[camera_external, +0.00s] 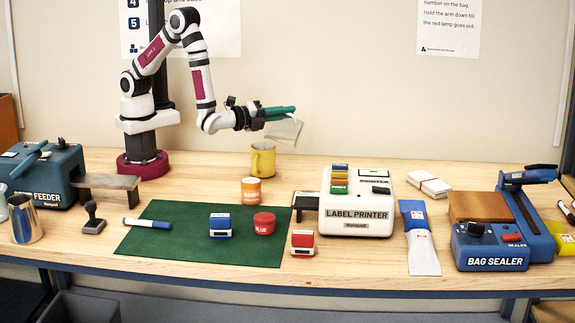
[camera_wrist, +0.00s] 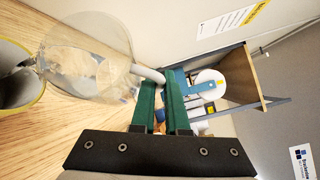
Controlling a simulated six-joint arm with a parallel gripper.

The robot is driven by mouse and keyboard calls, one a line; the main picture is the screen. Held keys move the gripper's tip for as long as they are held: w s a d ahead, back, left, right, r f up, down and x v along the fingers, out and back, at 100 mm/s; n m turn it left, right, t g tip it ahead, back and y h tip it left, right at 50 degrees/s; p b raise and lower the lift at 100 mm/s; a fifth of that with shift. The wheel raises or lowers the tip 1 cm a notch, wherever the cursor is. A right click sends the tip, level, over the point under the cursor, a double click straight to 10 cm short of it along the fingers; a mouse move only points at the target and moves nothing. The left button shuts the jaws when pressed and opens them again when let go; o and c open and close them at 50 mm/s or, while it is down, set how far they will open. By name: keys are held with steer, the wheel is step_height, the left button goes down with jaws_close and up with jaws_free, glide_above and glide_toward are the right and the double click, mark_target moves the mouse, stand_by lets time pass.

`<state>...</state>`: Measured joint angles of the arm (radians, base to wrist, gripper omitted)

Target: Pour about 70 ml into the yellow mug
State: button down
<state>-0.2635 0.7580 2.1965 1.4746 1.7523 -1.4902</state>
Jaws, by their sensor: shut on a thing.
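The yellow mug (camera_external: 262,160) stands upright on the wooden table behind the green mat. My gripper (camera_external: 292,110), with green fingers, is above and to the right of it. It is shut on the handle of a clear jug (camera_external: 284,131), faint in the external view. In the wrist view the jug (camera_wrist: 88,65) is see-through and looks tilted, its lip towards the yellow-rimmed mug (camera_wrist: 38,97) at the left edge. My fingers (camera_wrist: 161,88) grip its pale handle there. A bright streak shows near the lip; I cannot tell how much liquid is in either vessel.
An orange round container (camera_external: 251,190) stands in front of the mug. The label printer (camera_external: 357,226) is to the right, the bag sealer (camera_external: 490,250) further right. A metal cup (camera_external: 25,220) stands far left.

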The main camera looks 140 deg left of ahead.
mark_target(296, 138)
steer(key=shift+s+d+r+n+y+b, duration=0.25)
steer(key=shift+r+n+y+b, duration=0.2)
steer(key=shift+b, duration=0.25)
stand_by(0.6)
steer(key=w, duration=0.1)
steer(key=w+a+f+m+h, duration=0.1)
steer(key=w+a+m+h, duration=0.1)
steer(key=shift+f, duration=0.4)
steer(key=shift+w+a+r+m+g+h, duration=0.1)
steer(key=shift+w+m+g+h, duration=0.15)
steer(key=shift+m+g+h, duration=0.2)
steer(key=shift+w+a+f+m+g+h+p, duration=0.2)
steer(key=shift+w+f+m+h+p, duration=0.15)
steer(key=shift+f+h, duration=0.15)
steer(key=shift+w+a+f+m+g+h+p, duration=0.15)
steer(key=shift+w+a+f+m+h+p, duration=0.05)
steer(key=shift+f+m+h, duration=0.25)
stand_by(0.4)
